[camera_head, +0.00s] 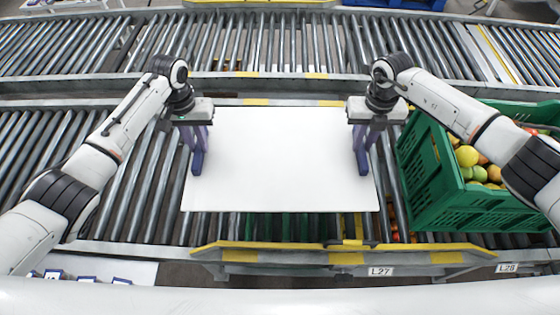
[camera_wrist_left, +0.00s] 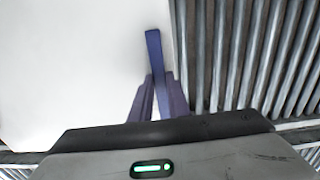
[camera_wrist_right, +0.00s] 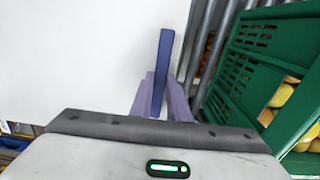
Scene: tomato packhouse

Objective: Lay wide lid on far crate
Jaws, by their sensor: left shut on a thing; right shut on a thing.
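The wide lid (camera_head: 280,165) is a flat white rectangular panel, held out over the near roller conveyor. My left gripper (camera_head: 197,163) is shut on its left edge, and my right gripper (camera_head: 362,163) is shut on its right edge. The lid looks about level. In the left wrist view the lid (camera_wrist_left: 70,70) fills the left side, with a purple finger over its edge. In the right wrist view the lid (camera_wrist_right: 80,60) also lies to the left of the finger. No far crate is identifiable; dark green parts show just below the lid's near edge, mostly hidden.
A green crate (camera_head: 470,210) holding red, orange and yellow-green produce stands right of the lid, under my right arm. It also shows in the right wrist view (camera_wrist_right: 245,75). A second roller conveyor (camera_head: 280,40) runs behind. Bare rollers (camera_head: 130,200) lie left of the lid.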

